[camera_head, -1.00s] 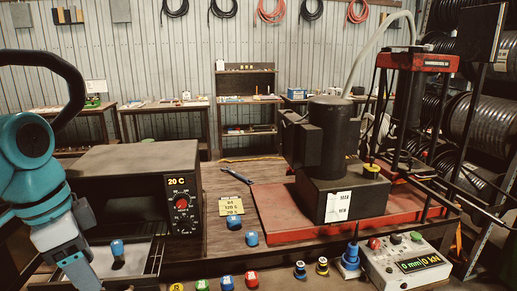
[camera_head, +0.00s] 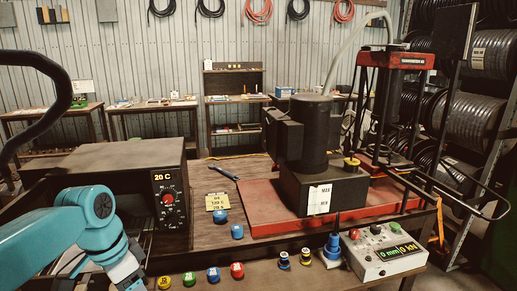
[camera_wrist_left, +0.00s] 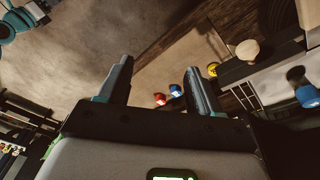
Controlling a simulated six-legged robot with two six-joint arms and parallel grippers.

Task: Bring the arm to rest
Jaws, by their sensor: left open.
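My left arm (camera_head: 85,225) comes in from the lower left of the head view, a blue-green arm with a pale grey wrist. Its wrist is low, in front of the grey box with the 20 C display (camera_head: 165,185), and the fingers there are cut off or hard to make out. In the left wrist view my left gripper (camera_wrist_left: 160,86) is open, its two dark fingers apart with nothing held between them. A red cap (camera_wrist_left: 160,99) and a blue cap (camera_wrist_left: 176,90) show beyond the fingers, apart from them. My right gripper is in neither view.
Several coloured caps, among them a red one (camera_head: 237,270), line the bench's front edge. A control box (camera_head: 385,252) stands front right. The black press unit (camera_head: 318,150) stands on a red base (camera_head: 262,205). Two blue caps (camera_head: 220,217) (camera_head: 237,231) sit near the yellow note (camera_head: 218,201).

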